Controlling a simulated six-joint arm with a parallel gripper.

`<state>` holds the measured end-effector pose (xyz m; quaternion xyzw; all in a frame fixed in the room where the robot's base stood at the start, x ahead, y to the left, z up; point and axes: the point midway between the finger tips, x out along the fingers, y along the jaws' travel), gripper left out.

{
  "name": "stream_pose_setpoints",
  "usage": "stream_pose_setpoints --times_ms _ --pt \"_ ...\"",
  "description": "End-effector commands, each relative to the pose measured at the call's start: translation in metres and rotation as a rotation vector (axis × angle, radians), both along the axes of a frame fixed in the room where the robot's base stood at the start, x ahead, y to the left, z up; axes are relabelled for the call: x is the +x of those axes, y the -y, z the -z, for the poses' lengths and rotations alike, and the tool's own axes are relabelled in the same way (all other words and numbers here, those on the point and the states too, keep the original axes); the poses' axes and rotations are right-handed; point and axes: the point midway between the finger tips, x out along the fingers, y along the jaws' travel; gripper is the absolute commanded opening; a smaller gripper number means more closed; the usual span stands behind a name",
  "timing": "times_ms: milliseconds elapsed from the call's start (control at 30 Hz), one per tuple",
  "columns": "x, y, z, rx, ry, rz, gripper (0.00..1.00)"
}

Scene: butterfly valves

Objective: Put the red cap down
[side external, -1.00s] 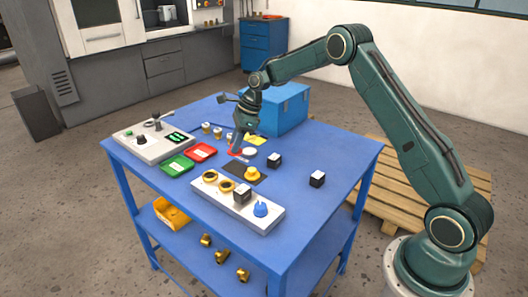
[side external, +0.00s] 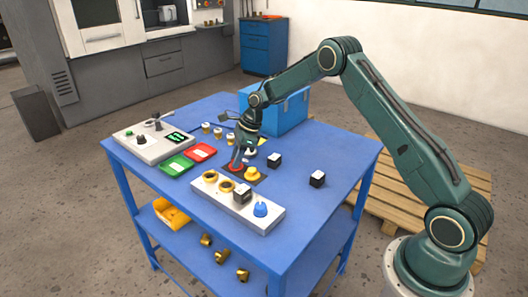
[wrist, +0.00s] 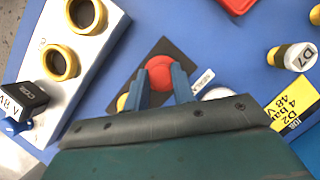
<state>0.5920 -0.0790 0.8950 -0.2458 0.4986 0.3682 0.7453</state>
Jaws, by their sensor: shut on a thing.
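The red cap (wrist: 159,68) is between the two fingers of my gripper (wrist: 161,80), which is shut on it. In the side view the red cap (side external: 235,168) is low over the dark mat (side external: 231,174), at or just above it; I cannot tell whether it touches. My gripper (side external: 238,161) points down there. A yellow cap (side external: 252,173) sits on the mat to the right of the red one. In the wrist view the dark mat (wrist: 165,46) lies below, and the yellow cap (wrist: 122,102) is partly hidden by a finger.
A white block (side external: 222,203) with brass rings, a black-and-white cube (side external: 242,194) and a blue cap (side external: 260,209) stands in front of the mat. Red (side external: 201,152) and green (side external: 177,166) trays lie left. A blue box (side external: 283,110) is behind.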

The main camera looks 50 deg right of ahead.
Motion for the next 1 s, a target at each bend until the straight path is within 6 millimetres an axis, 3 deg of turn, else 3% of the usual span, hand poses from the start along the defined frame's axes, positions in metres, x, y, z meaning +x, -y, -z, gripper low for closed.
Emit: stream_pose_setpoints --times_ms 300,333,433,767,1000 --pt "0.000 0.000 0.003 0.000 0.000 0.001 0.04" --pt "0.000 0.000 0.003 0.000 0.000 0.001 0.29" --pt "0.000 0.000 0.003 0.000 0.000 0.001 0.47" --pt "0.000 0.000 0.002 0.000 0.000 0.001 0.47" --pt "-0.002 0.004 -0.010 0.000 0.000 0.002 0.47"
